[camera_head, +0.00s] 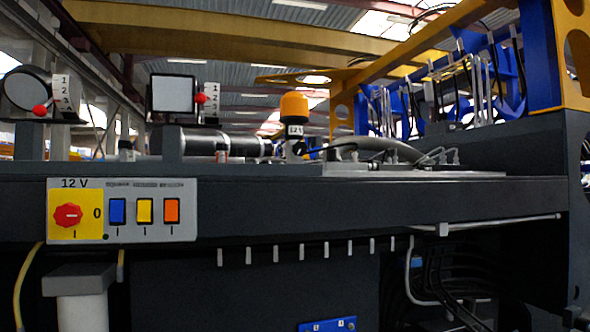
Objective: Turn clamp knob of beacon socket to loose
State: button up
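An orange beacon (294,106) stands upright on top of the dark chassis, near the middle of the head view. A small pale label (295,130) with dark marks sits just below the orange dome. Under it is the beacon socket (289,148), a short light-coloured post. A small dark round part on the socket's right side looks like the clamp knob (299,148). It is too small to tell how it is turned. My gripper is not in view.
The dark chassis beam (330,205) runs across the view. A panel (188,220) with a red rotary switch (68,215) and coloured rockers is at left. Two lamps (172,94) with red-knobbed levers stand behind it. Hoses (385,150) lie right of the beacon.

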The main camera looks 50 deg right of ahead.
aim_at(300, 149)
jog(key=z, duration=1.45)
